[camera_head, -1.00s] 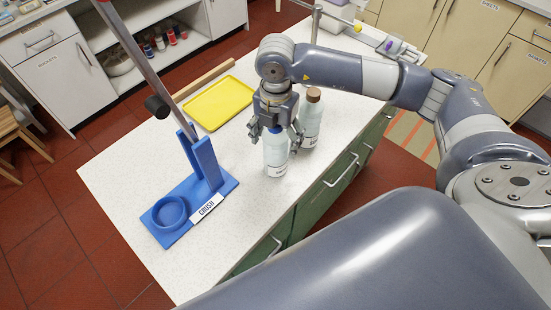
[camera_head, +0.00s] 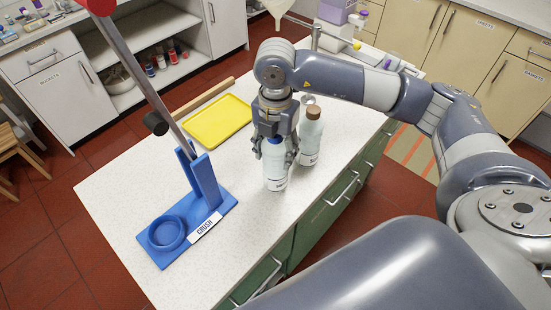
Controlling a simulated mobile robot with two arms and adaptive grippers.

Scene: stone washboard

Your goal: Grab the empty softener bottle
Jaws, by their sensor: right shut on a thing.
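A pale, translucent bottle with blue at its top (camera_head: 276,177) stands upright at the right side of the white worktop. My right gripper (camera_head: 276,149) comes down from above and is shut on its upper part, hiding most of the top. Whether its base touches the worktop is hard to tell. A second pale bottle with a brown cap (camera_head: 311,140) stands just to the right and behind, close to the gripper. The labels are too small to read, so I cannot tell which one is the softener bottle. My left gripper is not in view.
A blue crusher (camera_head: 212,208) marked CRUSH, with a ring and a long raised lever, stands to the left. A yellow tray (camera_head: 218,122) lies behind it. The white worktop (camera_head: 130,190) is bare at front left and between crusher and bottles.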

